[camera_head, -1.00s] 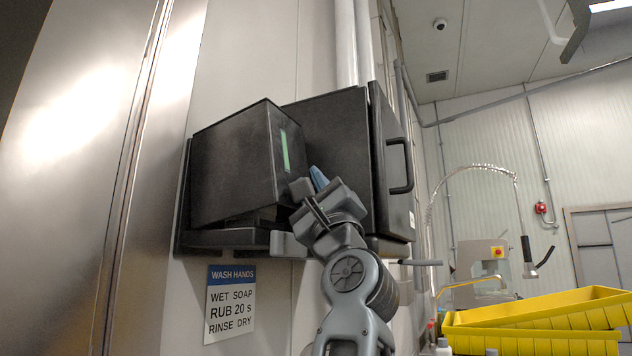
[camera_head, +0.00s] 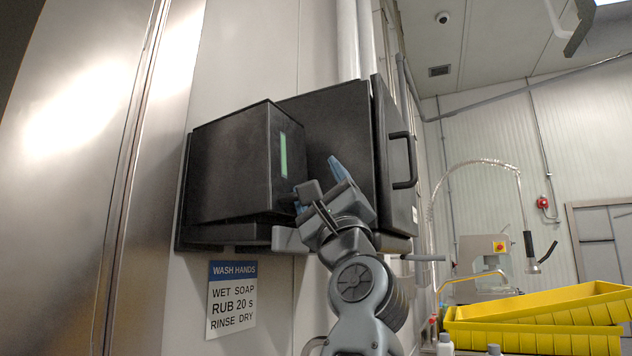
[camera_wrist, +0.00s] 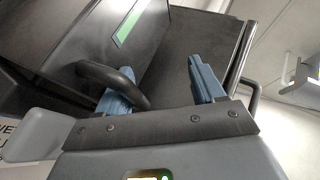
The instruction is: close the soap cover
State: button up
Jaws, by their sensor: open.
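The soap cover (camera_head: 235,165) is a black box front with a green strip, on the wall unit at the left. Its lower edge sits close above the dark base (camera_head: 225,235), slightly tilted; I cannot tell whether it is fully seated. In the wrist view the cover (camera_wrist: 85,45) fills the upper left. My gripper (camera_head: 318,183) is open, with blue fingertips, at the cover's lower right corner. In the wrist view my gripper (camera_wrist: 155,85) has its left finger beside a dark curved bar (camera_wrist: 120,82), partly hidden by it; contact is unclear. Nothing is held between the fingers.
A black cabinet (camera_head: 335,125) with a handle (camera_head: 405,160) stands just right of the cover, close to my gripper. A hand-washing sign (camera_head: 232,300) hangs below. Yellow crates (camera_head: 540,318) and bottles (camera_head: 445,345) are at the lower right. A steel panel (camera_head: 75,180) is at the left.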

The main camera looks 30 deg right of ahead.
jog(key=o, duration=0.6)
jog(key=shift+n, duration=0.4)
jog(key=f, duration=0.1)
jog(key=s+f, duration=0.1)
jog(key=f, duration=0.2)
jog(key=shift+s+a+f, duration=0.15)
jog(key=shift+s+f, duration=0.1)
jog(key=shift+f, duration=0.1)
jog(key=s, duration=0.3)
jog(key=shift+a+f+y, duration=0.3)
jog(key=shift+a+y, duration=0.1)
jog(key=c, duration=1)
jog(key=shift+o, duration=0.2)
jog(key=shift+s, duration=0.3)
jog(key=shift+w+d+r, duration=0.1)
jog(key=shift+w+d, duration=0.05)
